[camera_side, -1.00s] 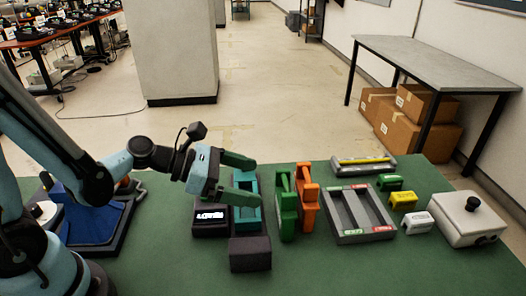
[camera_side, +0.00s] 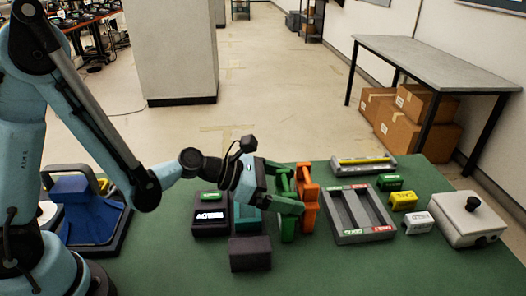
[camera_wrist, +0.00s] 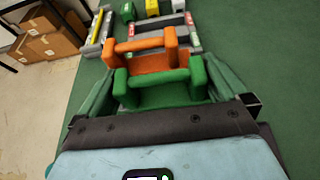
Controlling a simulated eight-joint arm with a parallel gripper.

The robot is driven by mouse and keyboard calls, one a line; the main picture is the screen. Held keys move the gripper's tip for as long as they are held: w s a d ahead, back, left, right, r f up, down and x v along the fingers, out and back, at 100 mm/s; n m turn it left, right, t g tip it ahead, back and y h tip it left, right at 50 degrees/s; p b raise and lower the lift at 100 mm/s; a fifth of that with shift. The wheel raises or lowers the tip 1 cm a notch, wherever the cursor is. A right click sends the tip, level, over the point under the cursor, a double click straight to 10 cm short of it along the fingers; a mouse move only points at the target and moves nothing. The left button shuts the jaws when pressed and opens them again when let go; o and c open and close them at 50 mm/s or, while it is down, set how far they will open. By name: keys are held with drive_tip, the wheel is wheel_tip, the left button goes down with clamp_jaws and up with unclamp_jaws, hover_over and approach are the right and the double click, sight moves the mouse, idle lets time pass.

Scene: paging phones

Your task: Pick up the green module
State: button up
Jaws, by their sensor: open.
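The green module (camera_side: 287,226), an upright green body with a handle, stands on the green table just left of a similar orange module (camera_side: 309,215). In the wrist view, the green module (camera_wrist: 168,92) lies between my fingers, with the orange module (camera_wrist: 152,58) just beyond it. My gripper (camera_side: 283,187) is open, its green fingers at either side of the green module's upper part. I cannot tell whether either finger touches it. In the wrist view, my gripper (camera_wrist: 163,86) spans the module. Part of the module is hidden behind a finger in the side view.
Right of the modules are a grey two-slot tray (camera_side: 355,237), small green (camera_side: 390,182), yellow (camera_side: 404,200) and white (camera_side: 418,222) blocks, and a white box (camera_side: 468,219) with a black knob. A dark block (camera_side: 250,254) and a screen device (camera_side: 208,221) are at left.

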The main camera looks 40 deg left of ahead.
drive_tip(key=c, duration=1.4)
drive_tip(key=shift+r, duration=0.15)
